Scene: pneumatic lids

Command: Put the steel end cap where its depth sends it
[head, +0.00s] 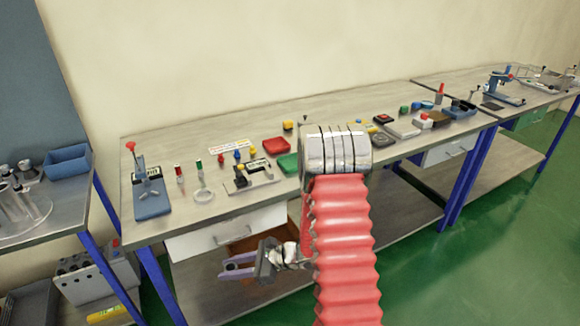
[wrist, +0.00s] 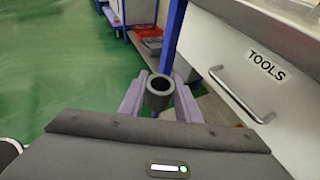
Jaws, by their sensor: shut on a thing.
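My gripper (wrist: 160,82) is shut on a dark grey, hollow, round piece, the steel end cap (wrist: 157,92). Its round open mouth faces the wrist camera, and it sits between the two purple fingers. How deep its hollow goes cannot be told. In the head view my gripper (head: 223,269) is low in front of the workbench (head: 300,215), below the tabletop and beside the drawer front. A blue-based tool with a red knob (head: 150,195) stands at the bench's left end.
The white drawer (head: 228,233), labelled TOOLS in the wrist view (wrist: 265,65), is close to my gripper. A red tray (head: 276,145), a green tray (head: 288,163) and several small parts lie on the bench. A blue bin (head: 68,160) stands on the left table. Green floor is open at right.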

